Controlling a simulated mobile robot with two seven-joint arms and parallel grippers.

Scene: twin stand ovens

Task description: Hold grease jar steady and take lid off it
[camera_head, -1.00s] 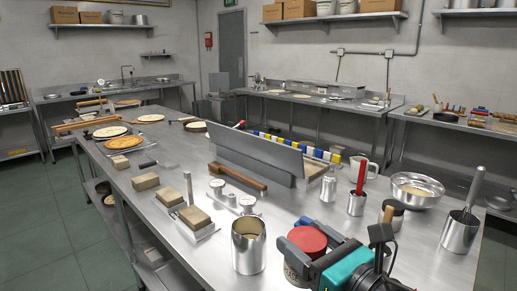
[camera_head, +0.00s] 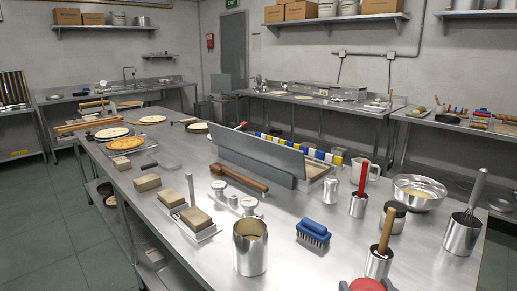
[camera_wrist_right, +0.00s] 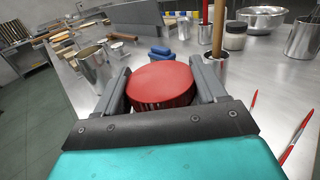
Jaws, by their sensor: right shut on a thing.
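The grease jar's red lid (camera_wrist_right: 162,85) sits between the two fingers of my right gripper (camera_wrist_right: 165,80) in the right wrist view. The gripper is shut on it. In the head view only the top of the red lid (camera_head: 367,286) shows at the bottom edge, with a bit of grey finger beside it. The jar body below the lid is hidden in both views, so I cannot tell whether lid and jar are together. My left gripper is not in view.
A blue brush (camera_head: 313,233) lies on the steel table. An open metal can (camera_head: 250,248) stands left of it, and a metal cup with a wooden handle (camera_head: 380,260) stands right. A whisk in a pot (camera_head: 463,232) is farther right. Bare table lies around the brush.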

